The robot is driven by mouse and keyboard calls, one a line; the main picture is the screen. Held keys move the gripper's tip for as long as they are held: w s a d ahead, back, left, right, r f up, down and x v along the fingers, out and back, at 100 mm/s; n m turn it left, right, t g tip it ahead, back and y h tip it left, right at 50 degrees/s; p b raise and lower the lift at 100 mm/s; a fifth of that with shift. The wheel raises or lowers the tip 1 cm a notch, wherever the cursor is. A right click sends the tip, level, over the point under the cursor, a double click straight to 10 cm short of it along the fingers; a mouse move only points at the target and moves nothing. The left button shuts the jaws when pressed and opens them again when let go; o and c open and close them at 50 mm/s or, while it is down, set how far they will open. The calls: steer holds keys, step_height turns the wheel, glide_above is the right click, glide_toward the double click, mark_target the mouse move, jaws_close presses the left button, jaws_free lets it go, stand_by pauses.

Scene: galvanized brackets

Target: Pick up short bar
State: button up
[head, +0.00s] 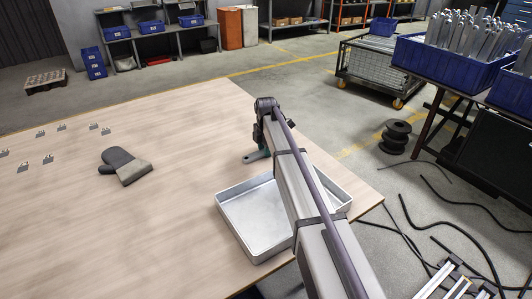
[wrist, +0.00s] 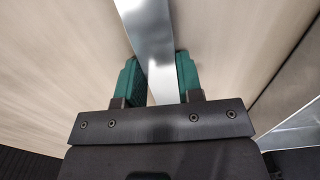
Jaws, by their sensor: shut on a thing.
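The short bar (wrist: 150,35) is a flat, shiny metal strip in the wrist view. It runs from the top edge down between the two teal fingers of my gripper (wrist: 160,80), which is shut on it. The bar reaches beyond the fingertips, and its far end is out of the picture. In the head view my gripper (head: 257,154) is over the table just behind the metal tray, mostly hidden by my arm. The bar cannot be made out clearly there.
The shallow metal tray (head: 226,217) sits at the table's right front, partly covered by my arm; its edge also shows in the wrist view (wrist: 298,128). A grey glove (head: 124,166) and several small brackets (head: 49,159) lie left on the wooden table (head: 150,235). The table's middle is clear.

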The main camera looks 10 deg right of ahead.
steer(key=shift+c, duration=0.6)
